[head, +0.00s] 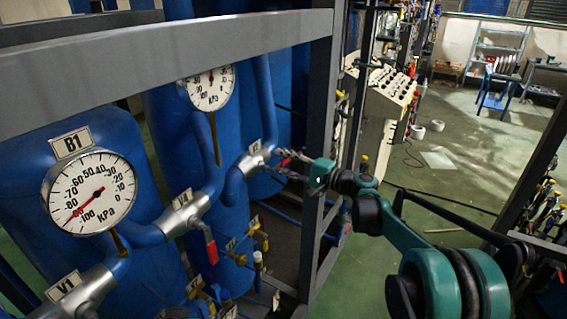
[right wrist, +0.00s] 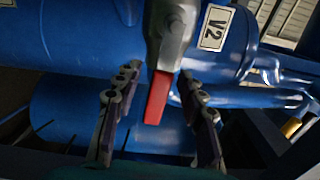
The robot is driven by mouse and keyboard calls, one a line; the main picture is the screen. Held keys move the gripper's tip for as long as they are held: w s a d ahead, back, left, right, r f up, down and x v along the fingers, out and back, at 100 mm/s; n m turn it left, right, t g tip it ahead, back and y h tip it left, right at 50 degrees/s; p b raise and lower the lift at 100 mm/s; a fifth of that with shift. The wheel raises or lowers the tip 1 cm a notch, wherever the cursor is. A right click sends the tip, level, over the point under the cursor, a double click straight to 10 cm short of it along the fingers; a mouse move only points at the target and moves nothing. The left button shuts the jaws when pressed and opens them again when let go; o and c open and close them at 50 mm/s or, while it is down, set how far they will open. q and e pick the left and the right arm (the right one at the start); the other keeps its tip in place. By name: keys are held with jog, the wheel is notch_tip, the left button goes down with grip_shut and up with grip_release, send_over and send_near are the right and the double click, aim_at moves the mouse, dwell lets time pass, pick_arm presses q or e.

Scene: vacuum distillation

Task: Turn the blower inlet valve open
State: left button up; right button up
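A grey valve body (right wrist: 172,35) with a red lever handle (right wrist: 157,97) fills the middle of the right wrist view, beside a label (right wrist: 214,27) reading V2. My right gripper (right wrist: 158,75) is open, one finger on each side of the red handle, with gaps on both sides; the handle is not gripped. No label naming the blower inlet is readable. My left gripper is not in view.
Valve V4 (head: 184,214) with a red handle (head: 210,246) and valve V1 (head: 82,290) sit nearer on blue pipes. Two pressure gauges (head: 89,192) (head: 211,88) stand above. A grey frame beam (head: 165,52) and upright (head: 322,130) border the workspace. Open floor (head: 430,260) lies right.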

jog(key=v, duration=1.2)
